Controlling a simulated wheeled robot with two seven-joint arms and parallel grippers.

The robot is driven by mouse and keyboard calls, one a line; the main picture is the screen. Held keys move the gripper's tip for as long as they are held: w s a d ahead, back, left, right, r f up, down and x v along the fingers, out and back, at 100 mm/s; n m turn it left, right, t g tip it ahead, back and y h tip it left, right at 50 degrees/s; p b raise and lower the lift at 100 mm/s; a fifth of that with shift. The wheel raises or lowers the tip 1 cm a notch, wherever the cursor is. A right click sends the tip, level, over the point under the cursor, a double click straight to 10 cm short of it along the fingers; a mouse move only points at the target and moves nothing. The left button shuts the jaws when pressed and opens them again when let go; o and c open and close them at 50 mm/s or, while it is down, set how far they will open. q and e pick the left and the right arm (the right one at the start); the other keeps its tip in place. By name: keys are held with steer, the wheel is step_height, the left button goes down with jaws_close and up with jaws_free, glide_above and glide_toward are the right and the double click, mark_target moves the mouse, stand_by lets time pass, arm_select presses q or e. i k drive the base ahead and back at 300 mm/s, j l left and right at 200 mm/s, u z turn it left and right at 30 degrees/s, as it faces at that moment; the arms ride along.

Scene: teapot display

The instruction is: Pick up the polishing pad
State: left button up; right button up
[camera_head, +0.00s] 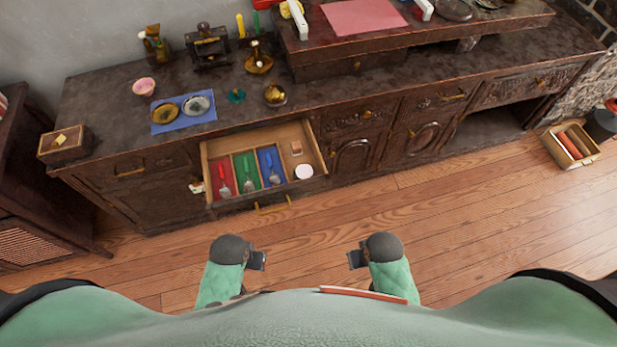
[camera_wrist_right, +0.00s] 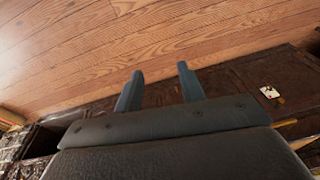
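I cannot tell for sure which thing is the polishing pad. A round white pad-like piece (camera_head: 304,172) lies in the right part of the open drawer (camera_head: 318,146), and a small tan block (camera_head: 296,148) lies behind it. My left gripper (camera_head: 258,261) and right gripper (camera_head: 355,260) are low in front of the cabinet, apart from the drawer. In the right wrist view my right gripper (camera_wrist_right: 160,80) has its two fingers spread with nothing between them. The left fingers are too small to judge.
The drawer's red, green and blue compartments hold spoon-like tools. On the counter (camera_head: 330,98) a blue cloth (camera_head: 183,113) carries two round dishes, beside a pink bowl (camera_head: 144,87) and brass pots. A wooden box (camera_head: 65,145) stands at the left end. The floor (camera_head: 480,220) in front is clear.

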mark_target(296, 150)
steer(key=k+l+z, duration=0.2)
steer(key=l, duration=0.35)
steer(key=k+l+z, duration=0.15)
steer(key=l, duration=0.45)
steer(key=l+z, duration=0.2)
steer(key=l, duration=0.35)
